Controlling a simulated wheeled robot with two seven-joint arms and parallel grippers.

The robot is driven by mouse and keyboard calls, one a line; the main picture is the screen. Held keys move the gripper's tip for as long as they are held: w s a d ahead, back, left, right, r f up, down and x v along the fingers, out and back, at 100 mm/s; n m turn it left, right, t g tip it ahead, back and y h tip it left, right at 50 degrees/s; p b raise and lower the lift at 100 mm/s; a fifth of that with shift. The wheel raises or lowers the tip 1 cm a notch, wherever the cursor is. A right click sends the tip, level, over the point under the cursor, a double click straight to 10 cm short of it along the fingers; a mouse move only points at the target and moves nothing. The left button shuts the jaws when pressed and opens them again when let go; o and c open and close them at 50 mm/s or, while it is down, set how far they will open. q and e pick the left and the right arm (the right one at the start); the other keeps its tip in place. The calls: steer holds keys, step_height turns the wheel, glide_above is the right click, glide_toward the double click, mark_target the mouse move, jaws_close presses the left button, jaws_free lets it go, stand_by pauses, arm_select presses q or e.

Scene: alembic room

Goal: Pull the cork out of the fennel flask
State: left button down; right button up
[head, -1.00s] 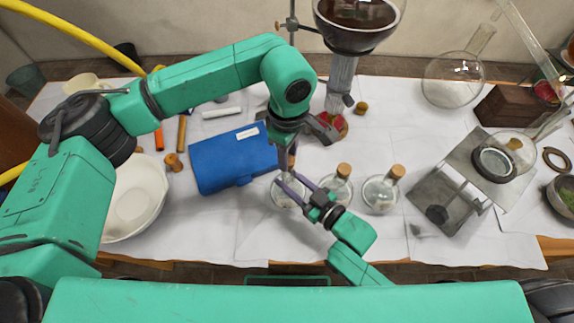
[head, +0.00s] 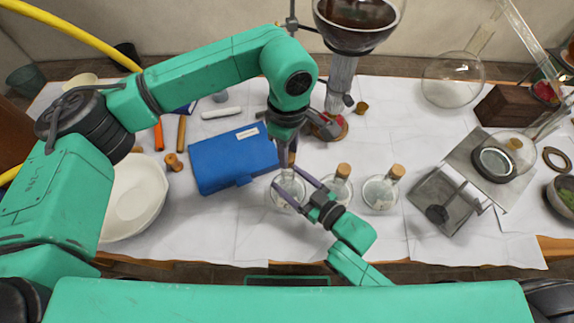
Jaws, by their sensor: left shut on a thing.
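Three round glass flasks stand in a row at the front middle of the table: a left flask (head: 285,198), a middle flask (head: 341,191) and a right flask (head: 381,192). Their labels are too small to read. Corks sit in the middle (head: 343,169) and right (head: 397,171) ones. My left gripper (head: 288,154) points down above the left flask, shut on a small brown cork (head: 292,158) that is mostly hidden. I cannot tell whether this cork is clear of the neck. My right gripper (head: 284,176) has its fingers apart, one each side of the left flask's neck.
A blue case (head: 225,160) lies just left of the flasks and a white bowl (head: 133,198) farther left. A metal stand with a dark-filled vessel (head: 357,25) rises behind. A metal frame (head: 447,201) stands at the right.

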steer(key=shift+s+d, duration=0.15)
steer(key=shift+s, duration=0.05)
arm_select(q)
steer(key=shift+f+b, duration=0.35)
steer(key=shift+r+p, duration=0.4)
steer(key=shift+r, duration=0.55)
step_height(320, 180, up, 2)
steer(key=shift+r+p, duration=0.1)
steer(key=shift+p, duration=0.25)
arm_select(e)
steer(key=r+v, duration=0.1)
steer(key=v, duration=1)
steer(key=shift+d+r, duration=0.2)
steer(key=shift+r, duration=0.05)
steer(key=shift+s, duration=0.15)
